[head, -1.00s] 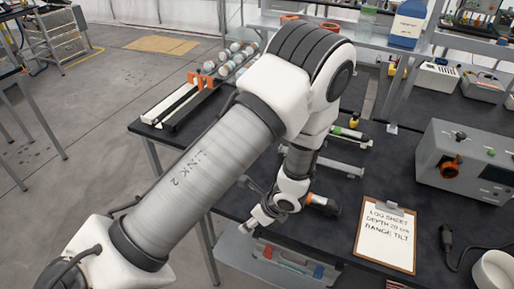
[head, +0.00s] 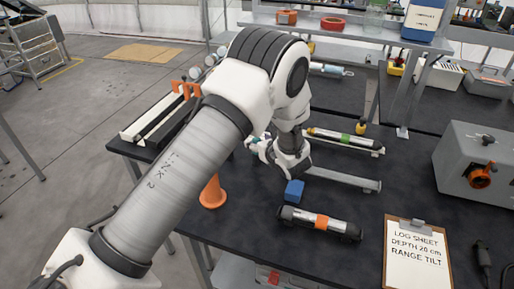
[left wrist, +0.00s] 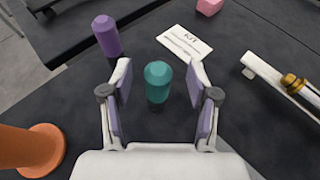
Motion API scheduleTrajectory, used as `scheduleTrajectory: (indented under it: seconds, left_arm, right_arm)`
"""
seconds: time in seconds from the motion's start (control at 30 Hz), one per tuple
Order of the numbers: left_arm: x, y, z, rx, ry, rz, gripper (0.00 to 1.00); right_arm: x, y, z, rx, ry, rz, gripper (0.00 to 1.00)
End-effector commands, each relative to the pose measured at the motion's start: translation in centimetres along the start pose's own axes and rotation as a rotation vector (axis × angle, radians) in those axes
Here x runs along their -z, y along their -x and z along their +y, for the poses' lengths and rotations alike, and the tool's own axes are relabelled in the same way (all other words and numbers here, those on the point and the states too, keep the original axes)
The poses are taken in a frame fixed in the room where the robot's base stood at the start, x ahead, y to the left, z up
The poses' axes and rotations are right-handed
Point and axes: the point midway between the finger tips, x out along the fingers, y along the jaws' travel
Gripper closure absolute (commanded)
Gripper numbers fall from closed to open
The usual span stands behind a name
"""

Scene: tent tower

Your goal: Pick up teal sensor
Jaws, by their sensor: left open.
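The teal sensor (left wrist: 158,80) shows in the left wrist view as a short upright cylinder with a domed top and a dark lower part. My left gripper (left wrist: 160,76) is open, with one finger on either side of the sensor and visible gaps between. The fingers do not appear to touch it. In the head view my left gripper (head: 258,148) is low over the black table, and the sensor cannot be made out clearly there. My right gripper is not in view.
An orange cone (left wrist: 32,148) stands at the left in the wrist view.

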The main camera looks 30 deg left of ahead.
Motion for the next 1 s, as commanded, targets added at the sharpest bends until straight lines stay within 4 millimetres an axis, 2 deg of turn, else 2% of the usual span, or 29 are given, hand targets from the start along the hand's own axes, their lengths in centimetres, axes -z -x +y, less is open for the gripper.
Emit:
scheduleTrajectory:
  seconds: [0.1,0.27,0.3,0.37,0.43,0.47,0.8,0.87,1.0]
  left_arm:
    - [0.0,-1.1,0.1,-0.002,0.001,0.001,0.4]
    - [0.1,-1.1,0.0,-0.001,0.0,0.001,0.4]
    - [0.1,-1.1,0.0,-0.001,0.0,0.001,0.47]
    - [0.1,-1.1,0.0,-0.001,0.0,0.001,0.69]
    - [0.1,-1.1,0.1,-0.001,0.0,0.001,0.93]
    - [0.1,-1.1,0.1,-0.001,0.0,0.001,1.0]
    - [-0.1,-1.0,0.1,-0.002,0.001,0.002,1.0]
    - [-0.6,-0.8,0.1,-0.001,0.003,0.001,1.0]
    - [-3.3,0.3,0.0,0.0,0.006,-0.001,1.0]
  right_arm:
    - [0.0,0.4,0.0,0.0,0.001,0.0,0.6]
    - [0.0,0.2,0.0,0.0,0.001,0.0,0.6]
    - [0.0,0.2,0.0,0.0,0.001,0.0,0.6]
    - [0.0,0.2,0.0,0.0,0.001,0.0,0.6]
    - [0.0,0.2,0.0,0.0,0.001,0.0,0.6]
    - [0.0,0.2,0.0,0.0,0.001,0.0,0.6]
    - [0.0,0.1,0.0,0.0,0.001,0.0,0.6]
    - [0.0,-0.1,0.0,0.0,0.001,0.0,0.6]
    - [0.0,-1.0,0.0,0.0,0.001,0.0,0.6]
